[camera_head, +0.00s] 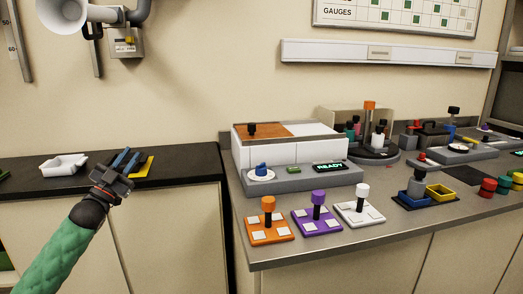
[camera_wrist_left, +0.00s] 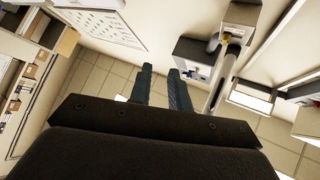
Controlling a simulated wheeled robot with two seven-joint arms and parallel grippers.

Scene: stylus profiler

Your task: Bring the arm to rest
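My left gripper (camera_head: 128,160) is raised in front of the dark left counter in the head view, on the end of my green-sleeved arm. Its two blue-grey fingers also show in the wrist view (camera_wrist_left: 160,75), apart with nothing between them. Which arm the task means is not clear from the frames. On the grey bench, a white box-shaped instrument (camera_head: 285,153) has a brown panel on top, a blue knob (camera_head: 262,168) and a display (camera_head: 330,166) reading READY. In front stand an orange (camera_head: 269,225), a purple (camera_head: 317,218) and a white (camera_head: 360,207) base, each with an upright handle. My right gripper is not in view.
A white tray (camera_head: 64,166) and a yellow item (camera_head: 144,166) lie on the left counter (camera_head: 190,165). A blue and a yellow bin (camera_head: 440,193), red and green round pieces and other apparatus crowd the bench's right. A wall-mounted horn (camera_head: 66,15) hangs upper left.

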